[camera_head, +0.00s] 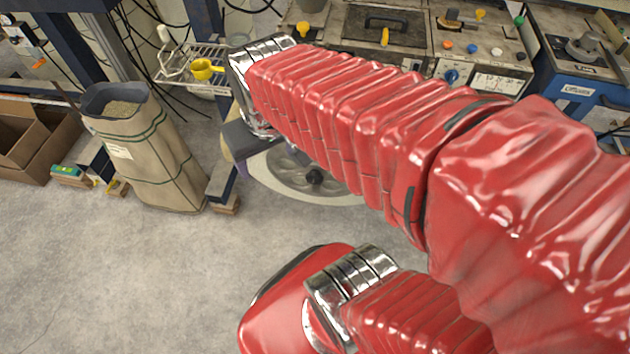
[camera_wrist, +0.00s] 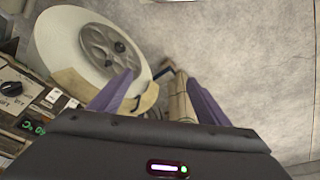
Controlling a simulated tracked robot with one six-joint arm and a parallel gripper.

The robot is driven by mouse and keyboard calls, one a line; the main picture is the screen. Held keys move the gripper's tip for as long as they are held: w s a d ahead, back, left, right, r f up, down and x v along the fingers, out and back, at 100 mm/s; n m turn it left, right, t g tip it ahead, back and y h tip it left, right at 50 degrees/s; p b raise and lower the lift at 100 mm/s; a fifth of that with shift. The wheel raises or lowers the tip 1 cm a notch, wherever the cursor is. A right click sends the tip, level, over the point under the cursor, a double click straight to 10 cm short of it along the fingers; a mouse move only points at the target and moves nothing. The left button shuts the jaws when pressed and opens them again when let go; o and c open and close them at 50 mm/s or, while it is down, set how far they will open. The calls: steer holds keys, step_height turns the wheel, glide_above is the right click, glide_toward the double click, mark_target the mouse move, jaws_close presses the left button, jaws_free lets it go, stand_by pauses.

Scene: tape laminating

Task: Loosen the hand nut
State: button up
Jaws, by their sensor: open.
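The hand nut (camera_head: 314,177) is a small dark knob at the centre of a grey spoked hub on a pale tape reel (camera_head: 262,174). In the wrist view the nut (camera_wrist: 119,46) and reel (camera_wrist: 62,38) are at upper left. My gripper's two purple fingers (camera_wrist: 160,77) are spread apart with nothing between them. They point past the reel's right side, apart from the nut. In the head view my gripper (camera_head: 240,143) hangs left of the reel, partly hidden, and my red arm covers the reel's upper part.
A tan sack (camera_head: 145,155) stands on the floor at left, near cardboard boxes (camera_head: 35,140). A wire rack with a yellow cup (camera_head: 206,69) is behind. A control panel with knobs (camera_head: 470,75) lies beyond my arm. The front-left floor is clear.

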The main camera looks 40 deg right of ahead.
steer(key=s+d+f+m+g, duration=0.1)
steer(key=s+d+f+m, duration=0.1)
steer(key=d+f, duration=0.8)
steer(key=s+d+f+m+g, duration=0.25)
steer(key=d+f, duration=0.35)
steer(key=f, duration=0.8)
steer(key=s+d+f+m+g, duration=0.1)
steer(key=s+d+f+m, duration=0.1)
steer(key=d+f, duration=0.9)
steer(key=a+f+m+t, duration=0.2)
steer(key=a+f+t, duration=0.15)
steer(key=f, duration=0.75)
steer(key=a+f+m+t, duration=0.2)
steer(key=a+f+t, duration=0.15)
steer(key=f, duration=0.85)
steer(key=w+d+r+m+t+h, duration=0.2)
steer(key=w+d+r+m+t, duration=0.1)
steer(key=w+r+t, duration=0.5)
steer(key=shift+w+r, duration=0.4)
steer(key=shift+r, duration=0.2)
